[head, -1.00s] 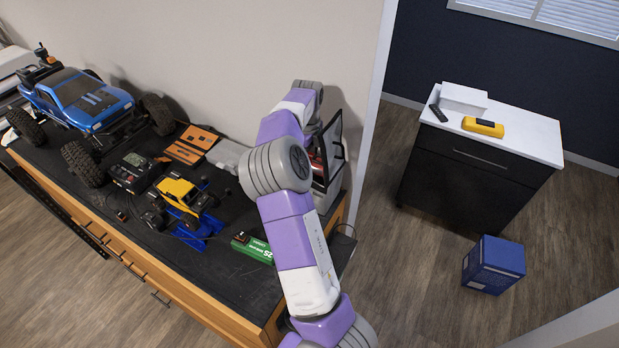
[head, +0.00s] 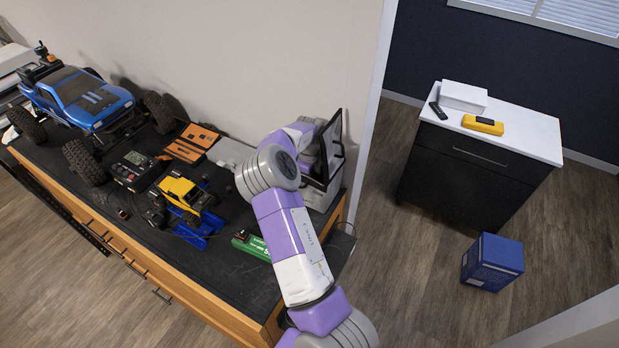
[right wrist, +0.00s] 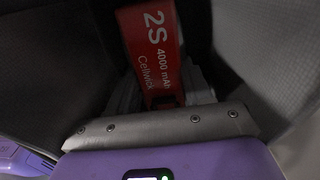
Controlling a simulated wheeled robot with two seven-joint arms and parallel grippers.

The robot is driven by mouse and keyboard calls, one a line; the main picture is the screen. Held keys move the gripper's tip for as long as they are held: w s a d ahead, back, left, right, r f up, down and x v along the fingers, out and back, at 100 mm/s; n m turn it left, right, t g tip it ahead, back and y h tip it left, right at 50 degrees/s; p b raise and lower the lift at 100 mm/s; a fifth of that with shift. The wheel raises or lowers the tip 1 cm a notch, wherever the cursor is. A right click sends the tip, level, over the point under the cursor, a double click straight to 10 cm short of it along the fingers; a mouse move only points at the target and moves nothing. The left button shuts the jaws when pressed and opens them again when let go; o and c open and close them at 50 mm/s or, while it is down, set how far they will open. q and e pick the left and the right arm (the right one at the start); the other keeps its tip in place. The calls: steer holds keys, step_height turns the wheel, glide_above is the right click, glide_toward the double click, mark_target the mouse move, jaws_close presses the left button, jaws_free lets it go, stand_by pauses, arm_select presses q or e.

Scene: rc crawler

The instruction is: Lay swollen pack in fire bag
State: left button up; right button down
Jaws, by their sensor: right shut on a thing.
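The red swollen pack (right wrist: 152,45), labelled 2S 4000 mAh Cellwick, is in my right gripper (right wrist: 165,100), which is shut on it. In the right wrist view grey walls of the fire bag (right wrist: 258,60) rise on both sides of the pack. In the head view the fire bag (head: 320,195) stands at the right end of the workbench with its dark-framed flap up. My right arm reaches into its opening, and the arm and bag hide the gripper and pack there. Whether the pack touches the bag's floor is hidden. My left gripper is not in view.
On the dark workbench (head: 110,215) are a green pack (head: 252,245), a yellow crawler (head: 183,193) on a blue stand, a charger (head: 132,170), orange trays (head: 192,143) and a blue truck (head: 80,98). A blue box (head: 492,262) stands on the floor at right.

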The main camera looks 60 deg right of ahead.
steer(key=shift+c, duration=2.4)
jaws_free()
steer(key=shift+f, duration=0.1)
step_height(320, 180, up, 12)
steer(key=shift+r+b, duration=0.25)
steer(key=shift+b, duration=0.05)
steer(key=shift+a, duration=0.1)
